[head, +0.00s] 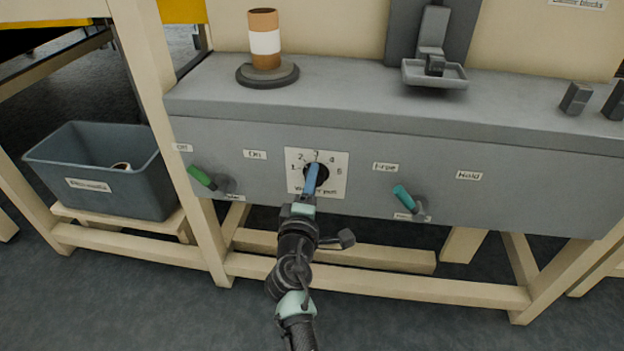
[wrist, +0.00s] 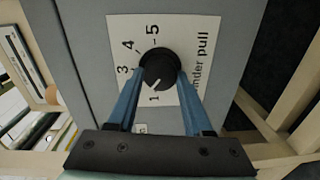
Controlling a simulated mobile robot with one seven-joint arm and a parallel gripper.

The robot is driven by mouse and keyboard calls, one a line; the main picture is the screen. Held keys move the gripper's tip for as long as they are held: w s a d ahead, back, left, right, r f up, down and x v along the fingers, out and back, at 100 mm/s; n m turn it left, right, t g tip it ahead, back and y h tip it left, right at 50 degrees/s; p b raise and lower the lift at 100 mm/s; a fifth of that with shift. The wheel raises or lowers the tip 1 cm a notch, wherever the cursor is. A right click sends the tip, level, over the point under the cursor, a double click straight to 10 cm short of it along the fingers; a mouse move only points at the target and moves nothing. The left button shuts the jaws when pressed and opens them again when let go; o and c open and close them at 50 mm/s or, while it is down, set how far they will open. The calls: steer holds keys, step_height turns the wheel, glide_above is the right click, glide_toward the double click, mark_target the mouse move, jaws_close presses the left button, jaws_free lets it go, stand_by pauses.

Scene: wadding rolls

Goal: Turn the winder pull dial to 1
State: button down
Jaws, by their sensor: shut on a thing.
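The winder pull dial (wrist: 160,68) is a round black knob on a white plate (wrist: 190,30) marked with numbers. In the wrist view its white pointer line slants down and left, on the side between 3 and 1, near where the 2 is hidden behind a finger. The 1 shows just below the knob. My gripper (wrist: 160,82) has its blue fingers on both sides of the knob and is shut on it. In the head view my gripper (head: 312,178) covers much of the dial (head: 324,174).
A green-handled switch (head: 202,177) is left of the dial and a teal-handled one (head: 403,197) is right of it, both on the grey panel (head: 540,190). A spool (head: 264,40) stands on the ledge above. A grey bin (head: 110,165) is at left.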

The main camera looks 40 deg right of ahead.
steer(key=n+p, duration=0.1)
steer(key=n, duration=0.4)
steer(key=shift+f, duration=0.15)
steer(key=shift+n, duration=0.3)
stand_by(0.3)
steer(key=shift+c, duration=1.6)
jaws_free()
steer(key=shift+a, duration=0.1)
steer(key=p+v, duration=0.3)
steer(key=v, duration=0.9)
steer(key=shift+s+a+p, duration=0.25)
steer(key=shift+a+p, duration=0.1)
